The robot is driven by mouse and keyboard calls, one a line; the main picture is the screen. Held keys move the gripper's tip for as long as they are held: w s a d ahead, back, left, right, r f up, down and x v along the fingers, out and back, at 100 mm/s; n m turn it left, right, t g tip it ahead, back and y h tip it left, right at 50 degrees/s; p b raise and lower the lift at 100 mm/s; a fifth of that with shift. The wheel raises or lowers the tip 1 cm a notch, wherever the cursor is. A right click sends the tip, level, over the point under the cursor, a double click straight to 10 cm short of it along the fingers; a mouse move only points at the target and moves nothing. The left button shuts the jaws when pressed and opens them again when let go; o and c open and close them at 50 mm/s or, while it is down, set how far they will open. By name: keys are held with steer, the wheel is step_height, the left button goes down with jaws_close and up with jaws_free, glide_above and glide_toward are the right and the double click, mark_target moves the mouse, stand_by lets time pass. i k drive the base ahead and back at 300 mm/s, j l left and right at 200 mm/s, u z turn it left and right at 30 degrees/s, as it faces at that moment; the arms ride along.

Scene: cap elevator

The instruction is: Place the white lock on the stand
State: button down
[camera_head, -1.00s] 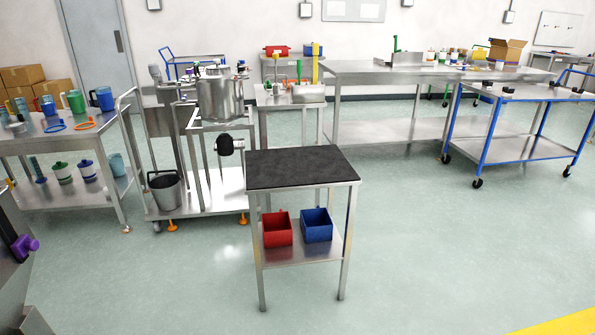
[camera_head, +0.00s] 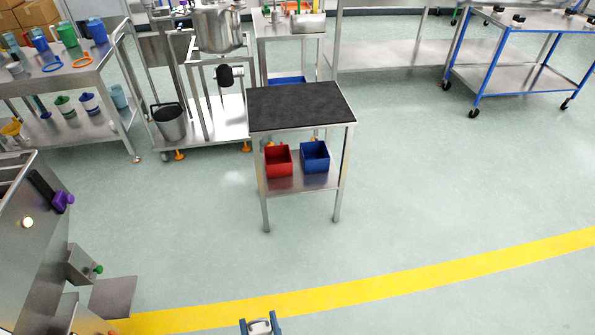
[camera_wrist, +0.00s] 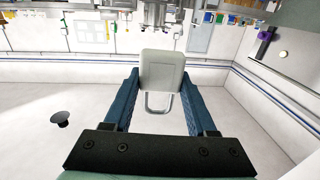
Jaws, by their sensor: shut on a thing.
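The white lock (camera_wrist: 163,72) is between the two blue fingers of my gripper (camera_wrist: 163,88) in the wrist view, with its body away from the palm and its shackle toward it. In the head view, my gripper (camera_head: 260,322) shows at the bottom edge, shut on the lock (camera_head: 260,327), with the lower part cut off. The stand (camera_head: 300,105) is a small metal table with a bare black top. It stands well ahead of my gripper, apart from it across open floor.
A red bin (camera_head: 278,160) and a blue bin (camera_head: 315,157) sit on the stand's lower shelf. A steel machine (camera_head: 35,235) with a purple knob is at the left. A cart (camera_head: 75,75) with cups stands behind it. The floor (camera_head: 430,200) at right is clear.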

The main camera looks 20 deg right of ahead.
mark_target(299, 110)
steer(key=i+l, duration=0.25)
steer(key=i, duration=0.25)
steer(key=i+l+z, duration=0.1)
steer(key=i+l, duration=0.15)
steer(key=i, duration=0.25)
steer(key=i+l, duration=0.25)
steer(key=i, duration=0.25)
steer(key=i+l, duration=0.2)
steer(key=i, duration=0.35)
steer(key=i+l+z, duration=0.1)
steer(key=i, duration=0.4)
steer(key=l, duration=0.1)
